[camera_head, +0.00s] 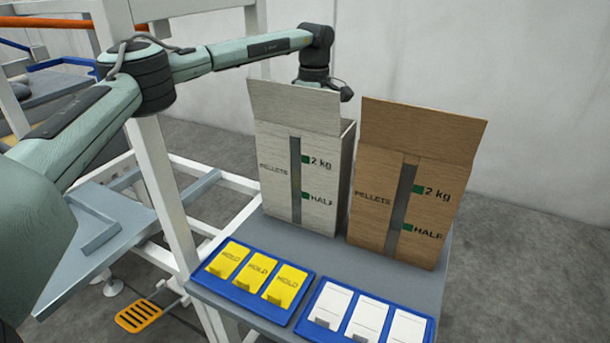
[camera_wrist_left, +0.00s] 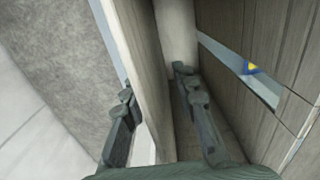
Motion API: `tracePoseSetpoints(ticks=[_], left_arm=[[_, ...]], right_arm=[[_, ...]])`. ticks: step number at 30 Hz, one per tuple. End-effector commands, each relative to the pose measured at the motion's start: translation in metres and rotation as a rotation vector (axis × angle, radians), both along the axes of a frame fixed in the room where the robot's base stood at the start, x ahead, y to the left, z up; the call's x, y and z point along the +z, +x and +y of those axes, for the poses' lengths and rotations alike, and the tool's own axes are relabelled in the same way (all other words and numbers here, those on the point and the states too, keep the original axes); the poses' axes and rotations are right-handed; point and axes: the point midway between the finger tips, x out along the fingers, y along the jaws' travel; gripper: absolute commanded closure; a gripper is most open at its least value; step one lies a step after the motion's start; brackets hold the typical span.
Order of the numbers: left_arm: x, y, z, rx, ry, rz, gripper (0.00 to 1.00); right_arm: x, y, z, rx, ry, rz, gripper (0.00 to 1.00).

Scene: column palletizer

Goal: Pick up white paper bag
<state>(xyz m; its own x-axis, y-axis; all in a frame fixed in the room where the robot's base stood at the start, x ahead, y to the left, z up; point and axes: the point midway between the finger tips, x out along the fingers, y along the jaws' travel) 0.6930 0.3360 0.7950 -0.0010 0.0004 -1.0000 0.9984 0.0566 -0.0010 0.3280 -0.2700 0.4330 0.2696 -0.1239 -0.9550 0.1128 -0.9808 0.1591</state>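The white paper bag (camera_head: 322,190) stands upright on the grey table, its top open and a flap raised. It is pale grey-white, printed "PELLETS", "2 kg" and "HALF", with a dark vertical window strip. My left arm reaches over behind it; the raised flap hides the fingers in the head view. In the left wrist view, my left gripper (camera_wrist_left: 152,82) is open, its fingers apart on either side of a bag wall (camera_wrist_left: 140,55). One finger seems inside the bag, the other outside; I cannot tell whether they touch it. My right gripper is out of view.
A brown paper bag (camera_head: 408,195) stands close on the right. A white frame post (camera_head: 165,190) stands left of the table (camera_head: 295,245).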

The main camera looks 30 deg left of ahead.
Motion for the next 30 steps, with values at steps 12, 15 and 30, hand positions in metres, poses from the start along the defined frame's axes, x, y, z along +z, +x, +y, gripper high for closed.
tracePoseSetpoints(ticks=[12, 15, 30], left_arm=[[-0.0016, 0.0000, 0.0000, 0.001, -0.001, -0.001, 0.94], [-0.0015, 0.0000, 0.0000, 0.001, -0.001, -0.001, 1.00], [-0.0005, 0.0002, -0.0001, 0.001, -0.001, -0.001, 1.00]], right_arm=[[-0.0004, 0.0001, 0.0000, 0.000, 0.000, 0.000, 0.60], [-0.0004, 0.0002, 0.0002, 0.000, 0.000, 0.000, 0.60], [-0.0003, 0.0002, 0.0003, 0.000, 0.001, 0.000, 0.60]])
